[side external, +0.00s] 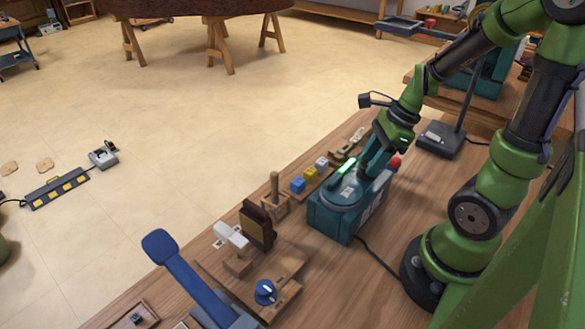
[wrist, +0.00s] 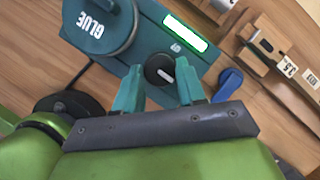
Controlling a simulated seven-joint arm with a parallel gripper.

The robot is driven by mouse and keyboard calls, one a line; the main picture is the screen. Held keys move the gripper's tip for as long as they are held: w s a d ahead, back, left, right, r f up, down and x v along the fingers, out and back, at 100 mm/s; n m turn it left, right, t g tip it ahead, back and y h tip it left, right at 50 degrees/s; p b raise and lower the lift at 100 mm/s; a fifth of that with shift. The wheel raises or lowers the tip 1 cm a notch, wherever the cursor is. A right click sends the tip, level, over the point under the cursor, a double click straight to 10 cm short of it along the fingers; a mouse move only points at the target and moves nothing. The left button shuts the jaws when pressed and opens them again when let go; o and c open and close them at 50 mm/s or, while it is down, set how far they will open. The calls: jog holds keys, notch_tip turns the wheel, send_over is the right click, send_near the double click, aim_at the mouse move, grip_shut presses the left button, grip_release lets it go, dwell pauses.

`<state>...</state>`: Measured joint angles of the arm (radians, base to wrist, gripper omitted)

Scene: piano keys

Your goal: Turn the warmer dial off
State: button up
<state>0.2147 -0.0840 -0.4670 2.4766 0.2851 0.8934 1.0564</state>
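The glue warmer is a teal box (side external: 335,222) on the bench, with a round pot lettered GLUE on top; it also shows in the wrist view (wrist: 150,55). Its dial (wrist: 160,70) is a black round knob with a white pointer mark lying diagonally. A lit green strip (wrist: 186,33) on the box is near the dial. My gripper (wrist: 159,88) is open, its two teal fingers apart, one on each side of the dial in the picture. I cannot tell whether they touch it. In the side view my gripper (side external: 372,160) is over the far end of the warmer and hides the dial.
A blue handle (wrist: 228,82) is close to the right finger. A wooden rack with metal parts (wrist: 285,65) stands at right. Coloured blocks (side external: 310,175) line the bench edge, and a red knob (side external: 395,162) is near my gripper. A black cable (side external: 380,258) runs from the warmer.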

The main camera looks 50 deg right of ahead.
jog(key=c, duration=0.3)
jog(key=n+g, duration=0.1)
jog(key=n, duration=0.2)
jog(key=shift+w+d+n+y, duration=0.1)
jog(key=shift+w+n+y, duration=0.05)
jog(key=shift+n+y, duration=0.25)
jog(key=n+g, duration=0.1)
jog(key=n, duration=0.1)
jog(key=n+g, duration=0.1)
jog(key=n, duration=0.1)
jog(key=shift+w+n+y, duration=0.15)
jog(key=shift+n+y, duration=0.15)
jog(key=n+g, duration=0.1)
jog(key=n, duration=0.1)
jog(key=n+g, duration=0.1)
jog(key=n, duration=0.2)
jog(key=shift+w, duration=0.2)
jog(key=shift+w+n+g+h, duration=0.1)
jog(key=shift+n+g+h, duration=0.25)
jog(key=shift+n, duration=0.8)
jog(key=shift+n+g+h, duration=0.35)
jog(key=shift+n, duration=0.8)
